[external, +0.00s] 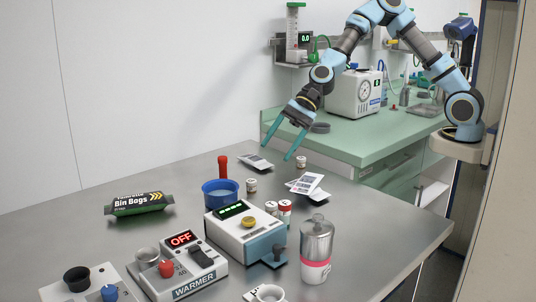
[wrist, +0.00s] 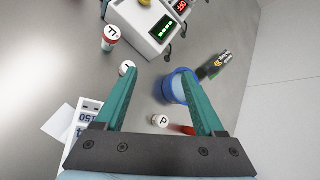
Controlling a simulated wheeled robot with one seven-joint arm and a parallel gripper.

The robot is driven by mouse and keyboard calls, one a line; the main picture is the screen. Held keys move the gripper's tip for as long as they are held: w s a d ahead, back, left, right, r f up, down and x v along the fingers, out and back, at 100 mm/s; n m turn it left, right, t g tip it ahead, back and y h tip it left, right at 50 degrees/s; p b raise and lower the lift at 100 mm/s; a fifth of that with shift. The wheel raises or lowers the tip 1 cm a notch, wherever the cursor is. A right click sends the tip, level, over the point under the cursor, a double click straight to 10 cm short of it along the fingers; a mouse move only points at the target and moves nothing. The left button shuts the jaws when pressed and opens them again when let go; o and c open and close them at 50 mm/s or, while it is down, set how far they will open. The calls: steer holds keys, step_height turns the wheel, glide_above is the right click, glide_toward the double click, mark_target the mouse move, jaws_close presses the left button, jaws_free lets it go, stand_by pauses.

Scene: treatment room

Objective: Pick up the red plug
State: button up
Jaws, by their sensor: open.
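The red plug (external: 222,167) stands upright on the steel table, just behind the blue bowl (external: 221,200) in the external view. In the wrist view, part of the red plug (wrist: 183,129) shows low between my fingers, beside the right one, which partly hides it. My gripper (external: 276,153) is open and empty, held above the table's back edge, to the right of the plug. In the wrist view my gripper (wrist: 157,72) has its teal fingers spread, with the blue bowl (wrist: 176,88) partly behind the right finger.
White-lidded vials (external: 251,185) and printed packets (external: 307,185) lie near the plug. A device with a green display (external: 245,228), a warmer (external: 195,272) and a steel canister (external: 316,245) fill the front. A bin bag roll (external: 139,204) lies left.

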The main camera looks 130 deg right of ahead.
steer(key=s+d+r+m+t+h+b, duration=0.1)
steer(key=s+d+r+m+t+h, duration=0.15)
steer(key=d+m, duration=0.55)
steer(key=s+d+r+m+t+h, duration=0.1)
steer(key=d+r+m+h, duration=0.15)
steer(key=d, duration=0.85)
glide_toward(223, 169)
steer(key=shift+w+d+r+m+y, duration=0.25)
steer(key=shift+w+d, duration=0.15)
steer(key=shift+d, duration=0.1)
steer(key=shift+w+d+r+m+y, duration=0.15)
steer(key=shift+w+d+r, duration=0.1)
steer(key=shift+w+d, duration=0.2)
steer(key=shift+g, duration=0.25)
steer(key=p+x, duration=0.3)
steer(key=x, duration=0.7)
steer(key=shift+w+d+f, duration=0.2)
steer(key=shift+w+f, duration=0.05)
steer(key=shift+f, duration=0.1)
jaws_close()
